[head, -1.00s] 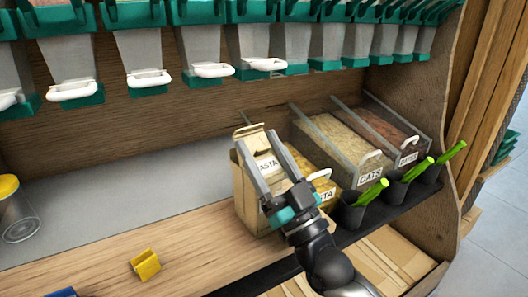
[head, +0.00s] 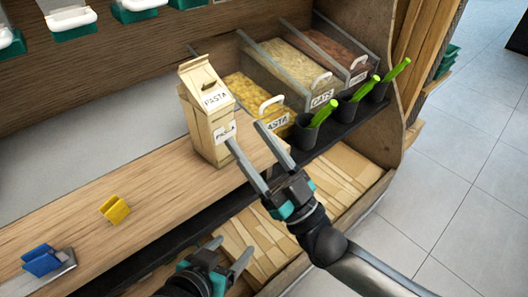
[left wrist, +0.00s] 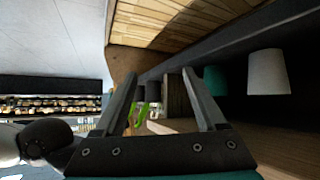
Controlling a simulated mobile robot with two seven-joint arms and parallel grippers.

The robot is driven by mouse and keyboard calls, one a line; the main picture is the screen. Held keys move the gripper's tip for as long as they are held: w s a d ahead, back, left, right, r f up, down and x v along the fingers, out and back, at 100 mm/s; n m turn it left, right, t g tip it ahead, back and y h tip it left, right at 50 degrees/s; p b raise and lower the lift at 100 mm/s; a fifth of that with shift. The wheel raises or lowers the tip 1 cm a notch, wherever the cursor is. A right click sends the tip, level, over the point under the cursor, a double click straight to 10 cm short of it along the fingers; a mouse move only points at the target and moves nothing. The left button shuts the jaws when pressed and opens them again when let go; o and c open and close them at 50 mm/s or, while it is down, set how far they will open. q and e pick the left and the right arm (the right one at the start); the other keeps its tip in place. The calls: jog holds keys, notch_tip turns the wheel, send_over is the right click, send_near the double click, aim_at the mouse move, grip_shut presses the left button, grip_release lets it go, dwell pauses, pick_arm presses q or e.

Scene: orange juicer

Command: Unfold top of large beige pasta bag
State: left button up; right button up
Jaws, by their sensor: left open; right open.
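The large beige pasta bag (head: 208,130) stands upright on the wooden ledge in the head view. Its narrowed top (head: 199,72) rises above a sloping upper part with a PASTA label; a second label is lower on the front. My right gripper (head: 245,133) is open and empty at the bag's lower right, its fingers pointing towards it; whether a fingertip touches the bag is unclear. My left gripper (head: 231,249) is open and empty, low in the head view, below the ledge's front edge. Its open fingers also show in the left wrist view (left wrist: 160,82), where I cannot make out the bag.
A pasta bin (head: 255,95) and an oats bin (head: 300,72) stand right of the bag. Black cups (head: 307,133) with green-handled tools line the shelf front. A yellow clip (head: 115,209) and blue clip (head: 42,260) lie left. Folded bags (head: 330,180) fill the lower shelf.

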pick_arm(q)
jog(key=shift+s+a+f+g, duration=0.1)
jog(key=shift+s+a+g, duration=0.25)
jog(key=shift+a+g, duration=0.2)
pick_arm(e)
jog(key=shift+v, duration=1.55)
